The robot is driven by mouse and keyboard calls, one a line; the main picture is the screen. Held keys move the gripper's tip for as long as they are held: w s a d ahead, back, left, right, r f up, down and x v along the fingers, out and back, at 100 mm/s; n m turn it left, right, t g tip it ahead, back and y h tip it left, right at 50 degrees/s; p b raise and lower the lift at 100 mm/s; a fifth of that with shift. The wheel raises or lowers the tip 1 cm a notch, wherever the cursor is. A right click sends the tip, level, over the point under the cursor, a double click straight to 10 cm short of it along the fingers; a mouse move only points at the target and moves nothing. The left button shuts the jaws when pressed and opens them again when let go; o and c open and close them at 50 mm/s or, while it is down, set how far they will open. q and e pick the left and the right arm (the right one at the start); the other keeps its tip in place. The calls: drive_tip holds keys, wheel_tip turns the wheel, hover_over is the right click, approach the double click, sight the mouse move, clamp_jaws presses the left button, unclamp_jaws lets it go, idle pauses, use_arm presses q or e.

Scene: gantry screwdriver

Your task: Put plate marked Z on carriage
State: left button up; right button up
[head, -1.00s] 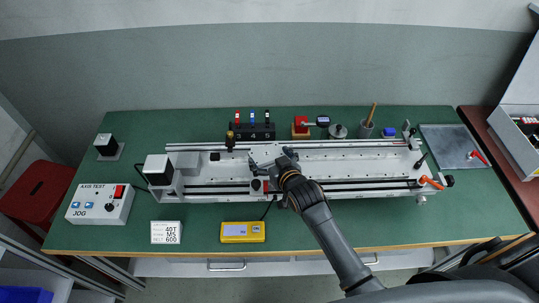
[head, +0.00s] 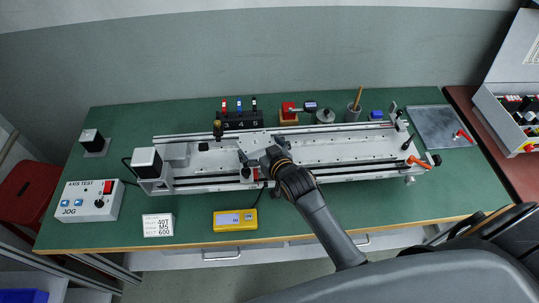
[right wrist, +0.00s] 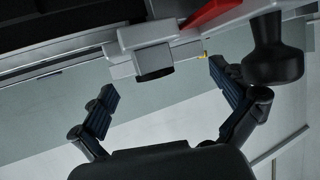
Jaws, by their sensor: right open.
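My right gripper (head: 252,162) is open over the front side of the long rail gantry (head: 340,148). A light grey flat piece (head: 252,143) lies just behind it on the gantry, partly hidden by my gripper; I cannot tell whether this is the carriage or a plate. No Z marking is readable in any view. In the right wrist view my open fingers (right wrist: 165,100) are wide apart with nothing held. A grey block with a dark round end (right wrist: 153,60) shows beyond and between them. My left gripper is not in view.
A tool rack (head: 240,121) with coloured handles, a red-based gauge (head: 290,112) and a cup (head: 353,112) stand behind the gantry. A metal tray (head: 440,124) lies at right. A jog box (head: 92,201), white sign (head: 158,225) and yellow meter (head: 235,220) lie in front and left.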

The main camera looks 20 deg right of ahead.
drive_tip(key=b+v, duration=0.1)
drive_tip(key=v, duration=1)
